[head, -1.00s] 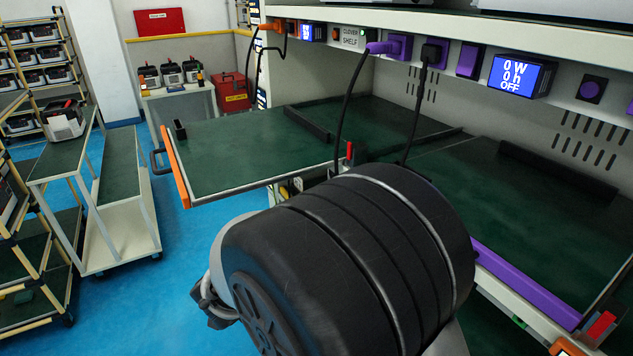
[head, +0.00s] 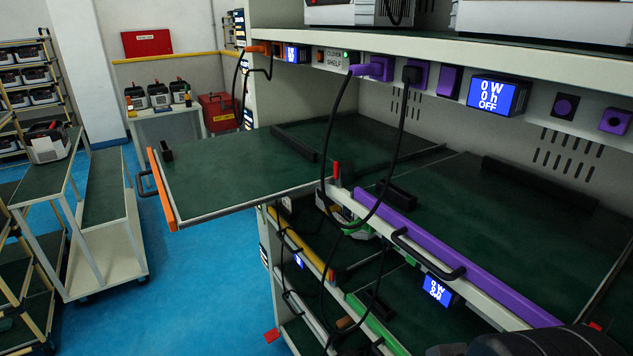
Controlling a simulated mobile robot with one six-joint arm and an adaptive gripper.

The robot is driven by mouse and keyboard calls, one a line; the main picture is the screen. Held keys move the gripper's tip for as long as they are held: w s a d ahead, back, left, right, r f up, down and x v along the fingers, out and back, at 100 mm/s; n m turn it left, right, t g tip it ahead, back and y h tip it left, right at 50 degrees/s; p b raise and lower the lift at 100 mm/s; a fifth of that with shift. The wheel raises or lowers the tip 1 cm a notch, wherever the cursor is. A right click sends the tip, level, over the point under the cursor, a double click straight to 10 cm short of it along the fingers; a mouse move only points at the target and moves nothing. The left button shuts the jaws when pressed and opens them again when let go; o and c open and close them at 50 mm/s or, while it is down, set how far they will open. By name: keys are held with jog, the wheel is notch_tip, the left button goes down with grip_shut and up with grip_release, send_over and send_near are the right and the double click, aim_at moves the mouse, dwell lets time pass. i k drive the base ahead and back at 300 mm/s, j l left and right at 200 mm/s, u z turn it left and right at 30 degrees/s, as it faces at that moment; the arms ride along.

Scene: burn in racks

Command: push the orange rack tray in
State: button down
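The orange rack tray is a green-topped shelf tray (head: 235,172) with an orange front edge (head: 163,190) and a black handle (head: 148,182). In the head view it sticks out of the rack to the left, well beyond the purple-edged tray (head: 460,262) beside it. A small black block stands on its front corner. My gripper is not in view. A dark rounded part of my arm (head: 545,342) shows at the bottom right, apart from the orange tray.
Black cables hang from the rack's socket strip (head: 330,58) in front of the purple tray. Lower rack levels (head: 340,285) stand below. A trolley (head: 105,215) and a shelf of boxes stand at the left. Blue floor (head: 190,285) is clear in front of the orange tray.

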aim_at(198, 182)
jog(key=j+u, duration=0.25)
jog(key=j, duration=0.5)
jog(key=j+u, duration=0.25)
jog(key=j, duration=0.5)
